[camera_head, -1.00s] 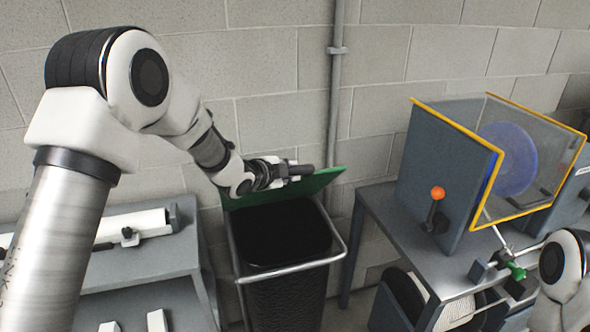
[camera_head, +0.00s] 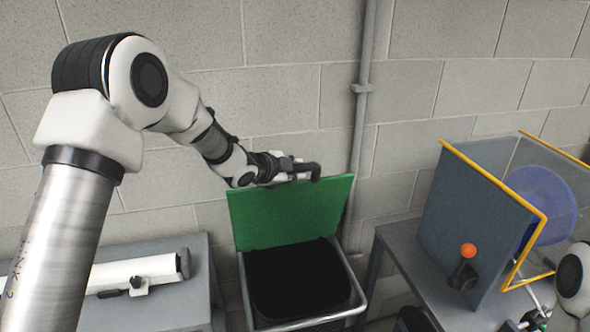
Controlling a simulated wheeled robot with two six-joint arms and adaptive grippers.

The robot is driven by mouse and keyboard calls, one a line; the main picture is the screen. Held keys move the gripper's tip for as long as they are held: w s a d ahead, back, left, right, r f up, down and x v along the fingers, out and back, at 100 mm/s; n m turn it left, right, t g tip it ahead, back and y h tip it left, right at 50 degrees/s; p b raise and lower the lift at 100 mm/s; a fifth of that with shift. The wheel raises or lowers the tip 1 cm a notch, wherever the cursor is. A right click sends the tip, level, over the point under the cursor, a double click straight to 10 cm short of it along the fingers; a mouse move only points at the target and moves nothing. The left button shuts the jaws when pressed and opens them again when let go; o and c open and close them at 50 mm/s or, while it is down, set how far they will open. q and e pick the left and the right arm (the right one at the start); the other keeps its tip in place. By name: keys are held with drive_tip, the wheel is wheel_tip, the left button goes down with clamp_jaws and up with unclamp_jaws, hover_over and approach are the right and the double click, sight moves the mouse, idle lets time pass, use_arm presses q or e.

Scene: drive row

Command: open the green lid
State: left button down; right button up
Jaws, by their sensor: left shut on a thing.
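The green lid (camera_head: 290,215) stands raised, nearly upright, at the back of a black bin (camera_head: 300,280) with a grey metal rim, so the bin's dark opening shows. My left gripper (camera_head: 308,172) is at the lid's top edge, shut on the lid. The exact contact at its fingers is small and partly hidden. My right gripper is not clearly in view; only a white and black part of my right arm shows at the right edge.
A grey bench (camera_head: 160,250) with a white cylinder device is left of the bin. A grey table (camera_head: 400,255) on the right holds a guarded machine with a yellow-edged screen (camera_head: 480,220) and an orange-knobbed lever (camera_head: 467,252). A pipe (camera_head: 362,100) runs down the block wall behind.

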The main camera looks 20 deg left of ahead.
use_arm(q)
drive_tip(key=c, duration=0.9)
unclamp_jaws()
drive_tip(key=shift+c, duration=0.2)
drive_tip(key=shift+d+r, duration=0.1)
drive_tip(key=shift+s, duration=0.1)
drive_tip(key=v, duration=1.2)
